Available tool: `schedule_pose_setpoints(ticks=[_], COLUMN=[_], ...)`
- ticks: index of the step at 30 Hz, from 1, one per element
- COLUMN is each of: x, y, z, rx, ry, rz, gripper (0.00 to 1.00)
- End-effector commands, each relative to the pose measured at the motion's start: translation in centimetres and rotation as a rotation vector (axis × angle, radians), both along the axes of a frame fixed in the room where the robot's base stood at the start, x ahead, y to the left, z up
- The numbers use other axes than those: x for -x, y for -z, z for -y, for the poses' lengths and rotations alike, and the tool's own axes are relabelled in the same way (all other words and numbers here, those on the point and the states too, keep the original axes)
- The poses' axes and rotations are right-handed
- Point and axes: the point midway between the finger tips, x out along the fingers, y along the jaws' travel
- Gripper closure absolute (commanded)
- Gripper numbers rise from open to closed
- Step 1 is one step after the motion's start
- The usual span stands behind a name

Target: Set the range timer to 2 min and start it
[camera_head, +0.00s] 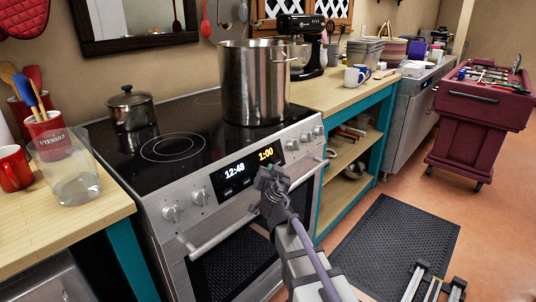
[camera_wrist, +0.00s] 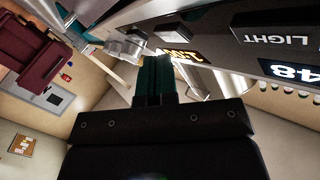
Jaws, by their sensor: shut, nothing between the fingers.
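The range (camera_head: 185,235) has a black control panel on its front. The clock display (camera_head: 235,172) reads 12:48 in white, and the timer display (camera_head: 266,155) reads 1:00 in orange. In the wrist view part of the clock digits (camera_wrist: 296,72) and a LIGHT button (camera_wrist: 277,38) show inverted; the orange timer digits (camera_wrist: 178,54) are partly hidden. My gripper (camera_head: 268,178) is shut and empty, in front of the panel just below the timer display, covering the buttons there. Its teal fingers (camera_wrist: 153,78) point at the panel; whether they touch it is unclear.
A large steel pot (camera_head: 258,85) and a small lidded pot (camera_head: 131,108) stand on the cooktop. Knobs (camera_head: 172,213) flank the panel, and the oven handle (camera_head: 210,243) runs below it. A black mat (camera_head: 395,245) lies on the floor to the right.

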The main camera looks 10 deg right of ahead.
Motion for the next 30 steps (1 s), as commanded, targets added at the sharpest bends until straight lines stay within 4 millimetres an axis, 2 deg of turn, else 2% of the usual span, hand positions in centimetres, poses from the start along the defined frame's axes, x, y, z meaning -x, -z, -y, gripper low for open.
schedule_pose_setpoints(ticks=[1, 16, 30], x=[-0.6, -1.3, 0.6], y=[0.2, 0.4, 0.4], z=[-0.4, -1.0, 0.6], rx=[-0.010, -0.014, 0.001], ry=[-0.007, -0.011, -0.002], rz=[0.001, 0.002, 0.000], gripper=[1.00, 1.00, 1.00])
